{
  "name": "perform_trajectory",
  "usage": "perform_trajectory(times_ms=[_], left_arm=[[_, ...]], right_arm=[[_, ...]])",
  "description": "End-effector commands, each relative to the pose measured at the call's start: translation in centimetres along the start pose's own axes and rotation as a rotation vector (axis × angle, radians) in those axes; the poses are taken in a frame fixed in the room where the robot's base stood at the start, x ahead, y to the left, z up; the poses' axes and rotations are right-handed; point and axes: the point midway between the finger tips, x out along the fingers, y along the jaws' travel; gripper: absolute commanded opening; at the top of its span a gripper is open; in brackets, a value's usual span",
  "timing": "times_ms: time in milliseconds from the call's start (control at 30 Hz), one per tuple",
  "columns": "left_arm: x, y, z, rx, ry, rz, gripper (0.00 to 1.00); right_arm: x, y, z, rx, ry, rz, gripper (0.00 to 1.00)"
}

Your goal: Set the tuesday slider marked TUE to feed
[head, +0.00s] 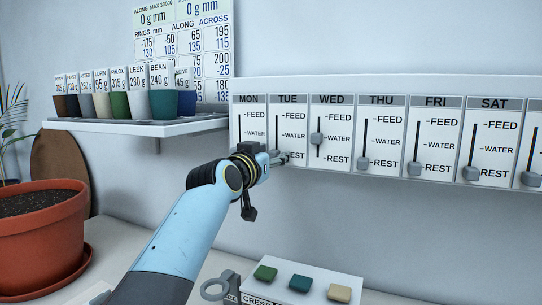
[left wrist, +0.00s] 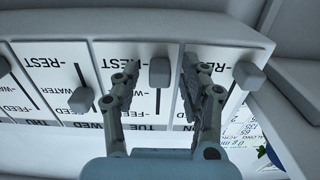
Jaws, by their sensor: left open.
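The TUE panel (head: 289,130) is on the white wall board, with FEED at the top, WATER in the middle and REST at the bottom. My left gripper (head: 278,158) is at its REST end and covers that part in the head view. In the left wrist view, which is upside down, the grey TUE knob (left wrist: 159,71) is at REST. My open left gripper (left wrist: 160,90) has one finger on each side of the knob, with gaps visible. Whether the fingertips reach to the knob's depth is hard to tell. My right gripper is not in view.
The WED knob (head: 317,138) is near WATER; the THU knob (head: 363,163) is at REST. The MON knob (left wrist: 248,75) is beside my finger. A shelf (head: 140,127) of cups is at left.

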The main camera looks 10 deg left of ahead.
Motion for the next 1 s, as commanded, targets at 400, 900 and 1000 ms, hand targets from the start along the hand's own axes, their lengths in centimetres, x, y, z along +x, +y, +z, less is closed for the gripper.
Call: perform_trajectory(times_ms=[400,900,1000], left_arm=[[0.0,0.0,0.0,0.000,-0.001,0.000,0.08],[0.0,0.0,-0.6,0.000,0.000,0.000,0.00],[0.0,0.0,-2.1,0.001,0.000,0.001,0.00]], right_arm=[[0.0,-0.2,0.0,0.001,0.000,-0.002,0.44],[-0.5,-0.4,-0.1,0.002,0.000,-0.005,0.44],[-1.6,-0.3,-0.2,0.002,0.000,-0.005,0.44]])
